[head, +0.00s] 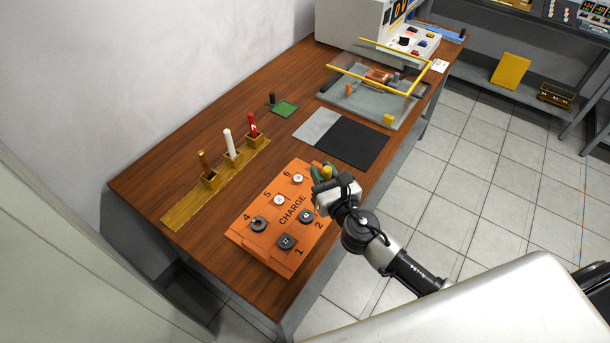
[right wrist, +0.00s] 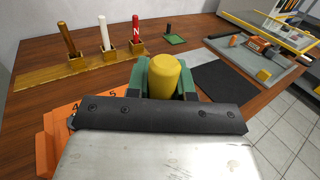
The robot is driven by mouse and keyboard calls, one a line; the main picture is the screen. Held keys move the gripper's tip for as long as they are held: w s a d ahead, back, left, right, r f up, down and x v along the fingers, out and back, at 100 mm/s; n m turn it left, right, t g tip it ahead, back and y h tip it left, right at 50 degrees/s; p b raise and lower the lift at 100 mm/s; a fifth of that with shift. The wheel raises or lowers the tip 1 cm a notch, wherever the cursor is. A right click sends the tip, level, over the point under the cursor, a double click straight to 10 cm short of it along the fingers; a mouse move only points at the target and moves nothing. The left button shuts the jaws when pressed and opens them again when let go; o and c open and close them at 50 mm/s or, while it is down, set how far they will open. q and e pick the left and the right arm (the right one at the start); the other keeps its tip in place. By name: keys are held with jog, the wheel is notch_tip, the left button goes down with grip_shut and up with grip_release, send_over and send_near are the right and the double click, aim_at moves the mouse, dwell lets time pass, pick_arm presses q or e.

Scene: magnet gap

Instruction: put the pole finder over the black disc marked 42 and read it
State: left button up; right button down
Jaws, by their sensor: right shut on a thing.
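My right gripper (head: 322,176) is at the right edge of the orange CHARGE board (head: 262,232). Its green fingers are shut on a yellow rounded cylinder (right wrist: 164,76), which stands upright between them. The cylinder's lower end is hidden, so I cannot tell whether it touches the board. On the board, dark pieces sit by 1 (head: 287,242), 2 (head: 306,216) and 4 (head: 258,224), with pale round ones by 5 (head: 279,200) and 6 (head: 298,178). Place 3 is hidden. I can read no 42, and cannot tell which thing is the pole finder. My left gripper is out of view.
A brass stand (head: 190,210) holds brass, white and red rods; the red one (right wrist: 136,29) bears an N. A green mat (head: 286,109) has a small dark post beside it. A black mat (head: 352,143) and a yellow-railed apparatus (head: 334,117) lie farther back.

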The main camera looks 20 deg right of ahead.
jog(key=s+d+r+p, duration=0.3)
jog(key=d+r+p, duration=0.3)
jog(key=r, duration=0.4)
jog(key=shift+s+d, duration=0.2)
dwell(0.4)
